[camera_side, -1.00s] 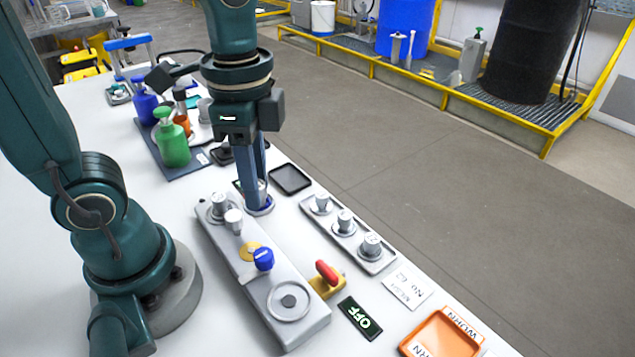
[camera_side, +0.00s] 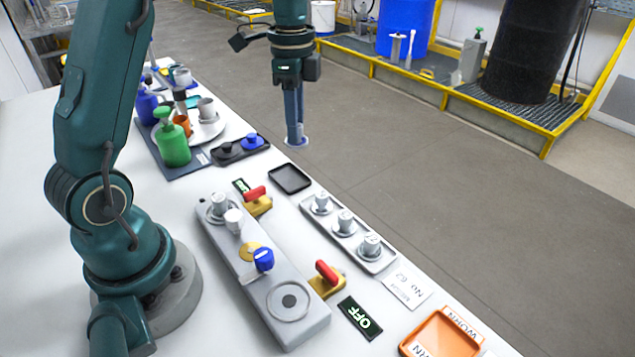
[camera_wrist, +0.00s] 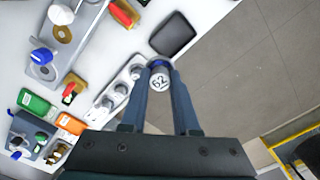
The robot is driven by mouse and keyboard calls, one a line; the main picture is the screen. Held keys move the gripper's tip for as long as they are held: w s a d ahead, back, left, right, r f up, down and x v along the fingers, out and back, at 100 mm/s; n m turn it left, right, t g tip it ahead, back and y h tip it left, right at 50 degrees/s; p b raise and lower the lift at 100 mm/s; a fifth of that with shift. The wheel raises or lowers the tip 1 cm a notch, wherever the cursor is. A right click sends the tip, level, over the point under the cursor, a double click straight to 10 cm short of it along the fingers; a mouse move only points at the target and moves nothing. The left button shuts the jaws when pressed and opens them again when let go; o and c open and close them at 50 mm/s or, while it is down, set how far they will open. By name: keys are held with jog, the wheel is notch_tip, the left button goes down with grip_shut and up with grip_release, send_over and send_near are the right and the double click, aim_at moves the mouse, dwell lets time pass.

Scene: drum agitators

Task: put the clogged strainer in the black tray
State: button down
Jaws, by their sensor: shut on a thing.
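My gripper (camera_side: 294,127) is shut on a grey cylindrical strainer with a wide flange at its bottom (camera_side: 297,142). The wrist view shows its round top, marked with a number that looks like 62 (camera_wrist: 160,82), between the fingertips. Whether it is clogged cannot be seen. It hangs upright in the air, apart from the table. The black tray (camera_side: 290,179) is a small, shallow, empty dark tray on the table. In the side view it appears below the strainer; in the wrist view the tray (camera_wrist: 172,35) lies just beyond the fingertips.
A grey rack (camera_side: 350,232) holds 3 similar grey pieces. The long grey housing (camera_side: 290,312) has valves with red handles (camera_side: 326,272) beside it. An orange bin (camera_side: 440,335) stands at front right.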

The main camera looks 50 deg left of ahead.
jog(key=shift+n, duration=0.5)
jog(key=shift+a+f, duration=0.55)
jog(key=shift+f, duration=1.05)
jog(key=shift+a+f, duration=0.6)
jog(key=shift+f, duration=0.95)
jog(key=shift+a+f, duration=0.55)
jog(key=shift+f, duration=1.05)
jog(key=shift+f, duration=0.45)
jog(key=c, duration=0.6)
grip_release()
jog(key=o, duration=0.3)
jog(key=shift+o, duration=0.2)
